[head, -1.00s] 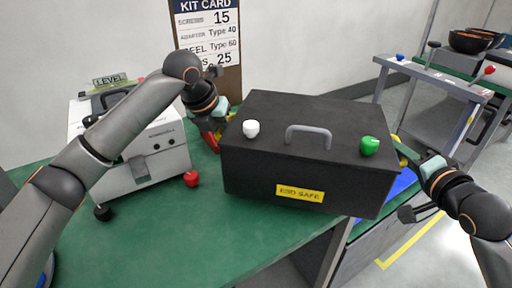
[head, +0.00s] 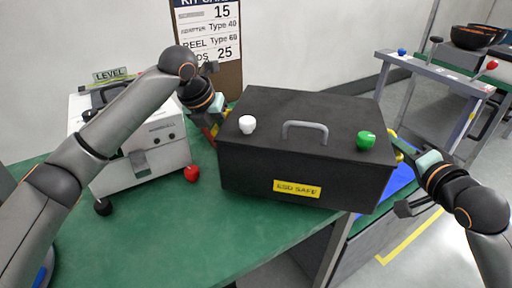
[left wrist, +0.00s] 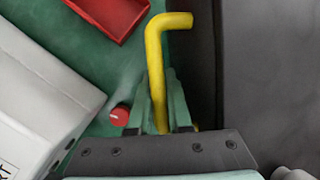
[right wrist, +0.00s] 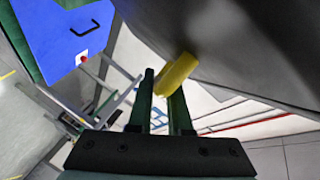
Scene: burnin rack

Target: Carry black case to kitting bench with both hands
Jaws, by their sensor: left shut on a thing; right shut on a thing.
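The black case (head: 300,185) with a yellow ESD SAFE label is in the middle of the head view, over the front edge of the green bench top (head: 190,235). Whether it touches the bench cannot be told. A white knob (head: 247,124), a grey handle and a green knob (head: 366,140) are on its lid. My left gripper (left wrist: 158,105) is shut on the yellow handle (left wrist: 154,60) at the case's left side. My right gripper (right wrist: 162,100) is shut on the yellow handle (right wrist: 176,74) at its right side; the case hides part of it.
A white instrument box (head: 140,145) stands left of the case, with a red knob (head: 191,173) near it. A red tray (left wrist: 110,12) lies behind. A blue surface (head: 400,185) is under the right side. A grey cart (head: 440,70) with bowls stands back right.

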